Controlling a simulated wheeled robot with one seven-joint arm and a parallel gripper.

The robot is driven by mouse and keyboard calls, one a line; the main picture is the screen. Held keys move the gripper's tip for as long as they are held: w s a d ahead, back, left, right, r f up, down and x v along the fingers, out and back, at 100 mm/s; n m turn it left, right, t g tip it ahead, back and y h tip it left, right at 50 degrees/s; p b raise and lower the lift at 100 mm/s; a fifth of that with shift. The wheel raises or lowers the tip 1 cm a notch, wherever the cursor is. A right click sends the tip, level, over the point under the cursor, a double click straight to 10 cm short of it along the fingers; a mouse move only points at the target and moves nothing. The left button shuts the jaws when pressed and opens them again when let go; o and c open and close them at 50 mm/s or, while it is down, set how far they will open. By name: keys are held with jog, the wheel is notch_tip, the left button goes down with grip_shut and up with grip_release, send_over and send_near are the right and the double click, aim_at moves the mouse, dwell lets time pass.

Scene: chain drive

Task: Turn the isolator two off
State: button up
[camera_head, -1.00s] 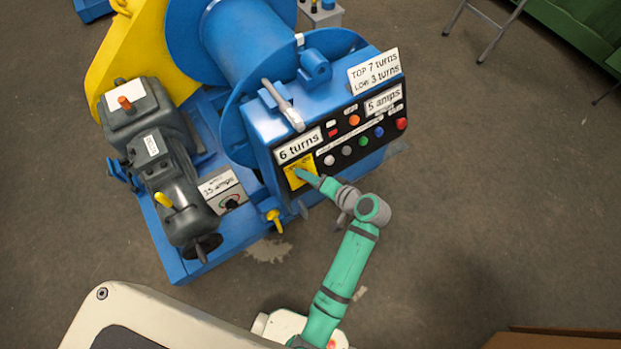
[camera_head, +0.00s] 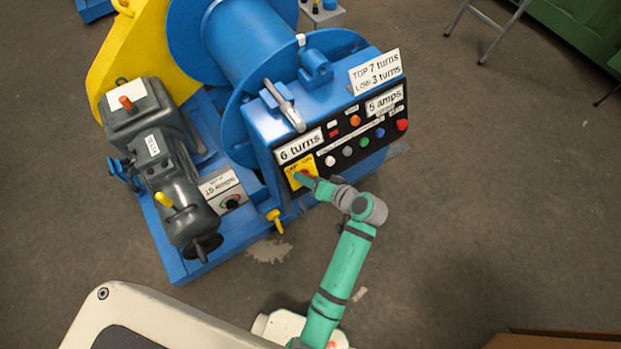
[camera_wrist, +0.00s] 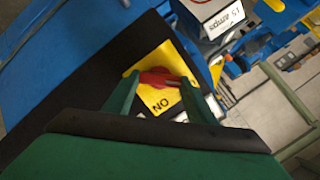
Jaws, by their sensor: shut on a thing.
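A rotary switch with a red handle (camera_wrist: 158,77) sits on a yellow plate (camera_wrist: 160,53) on the black panel. In the head view the yellow plate (camera_head: 292,172) is at the lower left of that panel, below the "6 turns" label, with OFF and ON lettering. No "two" marking can be read on it. My gripper (camera_wrist: 158,82) is shut on the red handle, a green finger on either side in the wrist view. In the head view my gripper (camera_head: 306,178) reaches the plate from the lower right and hides part of the handle. The handle's exact setting is unclear.
The black panel (camera_head: 352,166) carries several coloured buttons and lamps to the right of the switch. A box labelled "15 amps" (camera_head: 221,189) with a knob stands left, beside a grey motor (camera_head: 168,183). A yellow lever (camera_head: 275,220) is below.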

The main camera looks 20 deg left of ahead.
jog(key=o, duration=1.1)
jog(key=v, duration=1.1)
